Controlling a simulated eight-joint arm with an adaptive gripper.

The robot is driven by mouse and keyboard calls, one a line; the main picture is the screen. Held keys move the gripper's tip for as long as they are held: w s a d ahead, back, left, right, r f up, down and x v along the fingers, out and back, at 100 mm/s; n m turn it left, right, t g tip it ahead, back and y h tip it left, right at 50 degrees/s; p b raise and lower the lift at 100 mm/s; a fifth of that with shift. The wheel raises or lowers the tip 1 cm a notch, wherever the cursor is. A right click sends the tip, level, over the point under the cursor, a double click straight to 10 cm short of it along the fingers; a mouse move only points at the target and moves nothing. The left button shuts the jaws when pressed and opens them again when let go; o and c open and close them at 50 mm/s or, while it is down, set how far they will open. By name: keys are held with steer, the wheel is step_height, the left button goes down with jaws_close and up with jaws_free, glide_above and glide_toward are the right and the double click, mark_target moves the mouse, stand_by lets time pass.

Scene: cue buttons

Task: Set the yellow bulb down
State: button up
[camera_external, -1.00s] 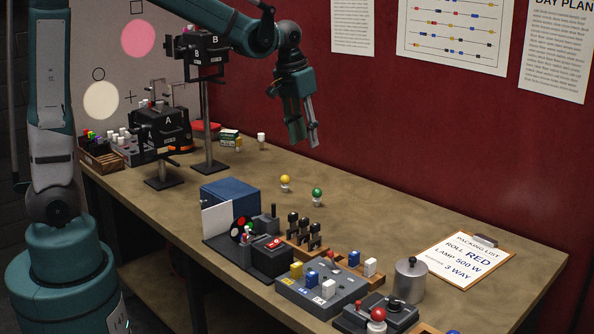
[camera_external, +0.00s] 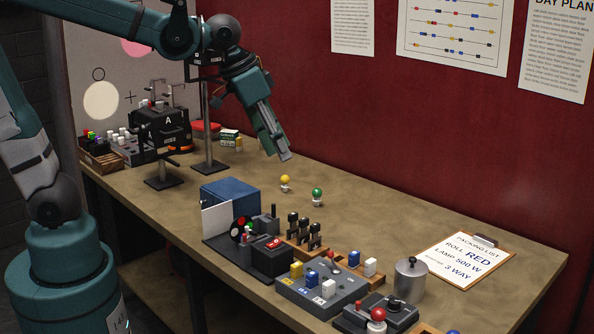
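The yellow bulb (camera_external: 285,180) stands upright on the table (camera_external: 400,210), its yellow globe on a pale base. A green bulb (camera_external: 317,193) stands just to its right. My gripper (camera_external: 284,157) hangs close above and behind the yellow bulb in the picture, pointing down and tilted. I see no contact with the bulb and nothing held. The fingers overlap from this side, so I cannot tell how far apart they are.
A blue box (camera_external: 230,195) and a black device (camera_external: 265,255) stand in front of the bulbs. A grey button box (camera_external: 320,290) and a metal canister (camera_external: 410,280) are nearer the front. A clipboard (camera_external: 465,258) lies at the right. The table right of the green bulb is clear.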

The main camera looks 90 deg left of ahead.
steer(key=s+d+f+m+t, duration=0.1)
steer(key=s+d+m, duration=0.1)
steer(key=s+d, duration=0.3)
steer(key=s+d+f+m+t+h, duration=0.1)
steer(key=s+d+f+m, duration=0.1)
steer(key=s+d, duration=0.4)
steer(key=d, duration=0.5)
steer(key=shift+s+t, duration=0.2)
steer(key=shift+t, duration=0.1)
